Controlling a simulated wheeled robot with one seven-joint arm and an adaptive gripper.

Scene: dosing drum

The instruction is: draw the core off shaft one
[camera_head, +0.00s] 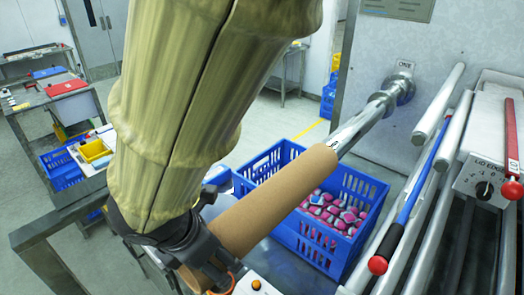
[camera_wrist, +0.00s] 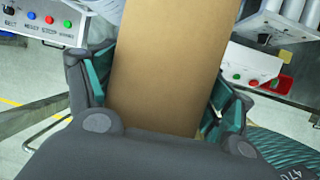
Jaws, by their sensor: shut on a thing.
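The core is a brown cardboard tube (camera_head: 275,199), slanting from lower left to upper right in the head view. Its far end meets the end of shaft one (camera_head: 365,118), a shiny metal rod fixed to the grey machine wall under a label reading ONE. Most of the shaft is bare; whether its tip is still inside the tube is hidden. My gripper (camera_head: 212,262) is shut on the near part of the core. In the wrist view the core (camera_wrist: 165,65) fills the space between my gripper's teal-lined fingers (camera_wrist: 160,95).
A blue crate (camera_head: 318,245) holding pink and white pieces stands under the core. A side table (camera_head: 66,100) with trays is at left.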

